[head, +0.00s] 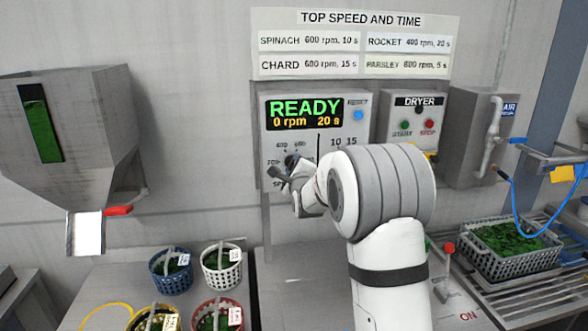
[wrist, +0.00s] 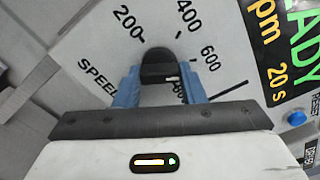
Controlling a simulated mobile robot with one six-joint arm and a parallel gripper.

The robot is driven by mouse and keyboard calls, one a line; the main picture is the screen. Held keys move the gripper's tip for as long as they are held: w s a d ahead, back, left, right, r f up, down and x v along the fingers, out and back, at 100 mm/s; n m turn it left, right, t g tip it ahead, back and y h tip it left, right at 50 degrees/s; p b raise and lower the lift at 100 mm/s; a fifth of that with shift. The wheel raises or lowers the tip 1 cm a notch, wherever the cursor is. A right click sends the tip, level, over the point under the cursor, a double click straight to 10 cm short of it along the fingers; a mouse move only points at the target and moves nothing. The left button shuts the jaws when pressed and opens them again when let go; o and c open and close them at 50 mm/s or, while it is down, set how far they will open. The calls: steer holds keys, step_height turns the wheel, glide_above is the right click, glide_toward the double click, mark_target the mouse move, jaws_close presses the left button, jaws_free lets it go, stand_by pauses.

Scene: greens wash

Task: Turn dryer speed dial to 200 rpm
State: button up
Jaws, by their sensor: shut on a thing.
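The black speed dial (wrist: 158,57) sits on the pale control panel (wrist: 75,45), with 200, 400 and 600 printed around it and SPEED below left in the wrist view. Another number is partly hidden by the right finger. My gripper (wrist: 160,80) is shut on the dial, with one blue finger on each side. A small white mark shows low on the knob; I cannot tell which number the dial points at. In the head view the display (head: 304,112) reads READY, 0 rpm, 20 s. My gripper (head: 289,172) covers much of the dial there.
A time scale with 10 and 15 lies right of the dial, partly behind my arm. A blue button (head: 358,115) is beside the display. The dryer box (head: 418,115) has green and red buttons. Several baskets stand below left; a grey crate (head: 510,262) holds greens at right.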

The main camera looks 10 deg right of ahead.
steer(key=shift+f+b, duration=0.2)
steer(key=shift+b, duration=0.2)
steer(key=n+b, duration=0.1)
steer(key=b, duration=0.1)
steer(key=shift+f+n+b, duration=0.15)
steer(key=shift+n+b, duration=0.15)
steer(key=shift+b, duration=0.05)
steer(key=n+b, duration=0.2)
steer(key=b, duration=0.2)
steer(key=shift+n+b, duration=0.3)
steer(key=shift+b, duration=0.05)
steer(key=n+b, duration=0.4)
steer(key=b, duration=0.2)
steer(key=n+b, duration=0.3)
steer(key=n, duration=0.2)
steer(key=n+b, duration=0.3)
steer(key=n, duration=0.2)
steer(key=n+b, duration=0.3)
steer(key=n, duration=0.2)
steer(key=shift+a+r, duration=0.1)
steer(key=shift+r, duration=0.3)
steer(key=shift+n, duration=0.4)
steer(key=o, duration=1)
